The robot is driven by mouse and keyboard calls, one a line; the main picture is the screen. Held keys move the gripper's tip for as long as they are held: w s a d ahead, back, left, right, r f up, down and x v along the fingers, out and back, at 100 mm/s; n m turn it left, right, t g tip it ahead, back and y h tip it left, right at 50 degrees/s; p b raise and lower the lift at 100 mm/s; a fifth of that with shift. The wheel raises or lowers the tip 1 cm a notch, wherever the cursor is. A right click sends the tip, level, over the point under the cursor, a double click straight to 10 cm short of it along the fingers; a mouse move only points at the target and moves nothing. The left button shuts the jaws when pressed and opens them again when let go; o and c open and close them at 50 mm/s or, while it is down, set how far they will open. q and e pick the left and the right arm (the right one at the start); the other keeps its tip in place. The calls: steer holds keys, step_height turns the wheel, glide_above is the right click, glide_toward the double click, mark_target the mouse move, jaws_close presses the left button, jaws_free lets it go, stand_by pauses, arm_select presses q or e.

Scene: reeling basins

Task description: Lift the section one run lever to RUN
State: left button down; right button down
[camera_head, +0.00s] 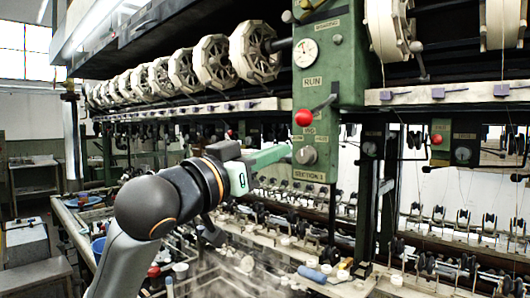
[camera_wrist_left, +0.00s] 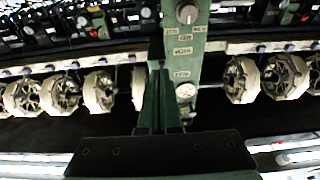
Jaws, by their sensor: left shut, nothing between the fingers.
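The run lever is a red ball knob (camera_head: 303,118) on a dark arm, on the front of the green control post (camera_head: 345,60). The knob hangs below the RUN plate (camera_head: 312,82), above the grey rotary knob and SECTION 1 plate (camera_head: 310,175). My left gripper (camera_head: 286,151) is shut and empty, its green fingers pointing at the post just below and left of the red knob. I see no clear grip on the lever. In the left wrist view, the shut fingers (camera_wrist_left: 164,98) overlap the post (camera_wrist_left: 182,60); I cannot make out the lever there. My right gripper is out of view.
A row of pale reels (camera_head: 213,62) runs along the top behind the post. A long rail (camera_head: 190,108) passes left of it. Reeling basins with small white items (camera_head: 312,262) lie below. Another red knob (camera_head: 436,139) is on a box to the right.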

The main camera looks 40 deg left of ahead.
arm_select(q)
steer(key=p+x, duration=0.3)
steer(key=x, duration=0.5)
steer(key=shift+w, duration=0.2)
steer(key=shift+d, duration=0.1)
steer(key=shift+r+p, duration=0.1)
steer(key=shift+p, duration=0.3)
steer(key=shift+r+p, duration=0.45)
